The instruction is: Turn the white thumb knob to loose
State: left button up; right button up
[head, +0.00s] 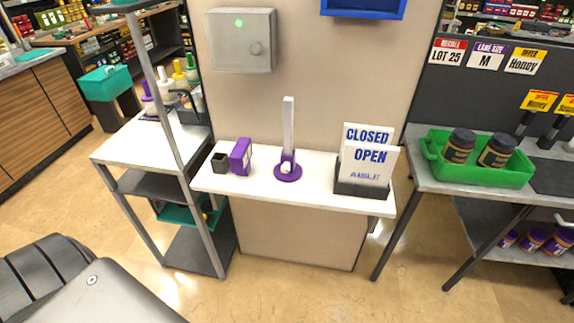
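A stand with a round purple base (288,175) and an upright white post (288,122) stands on the white counter top (315,183), near its middle. A small white piece (286,168) shows low on the front of the stand, at the purple collar. It looks like the white thumb knob, but it is too small to tell its shape or whether it is tight or loose. Neither of my grippers is in view.
A purple box (240,157) and a small dark cup (220,161) stand left of the stand. A CLOSED/OPEN sign (368,163) stands right. A grey wall box (240,40) hangs above. The counter is clear around the stand.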

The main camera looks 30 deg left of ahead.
aim_at(285, 167)
jog(key=k, duration=1.3)
jog(key=z, duration=0.55)
jog(key=i, duration=1.4)
jog(key=u, duration=0.55)
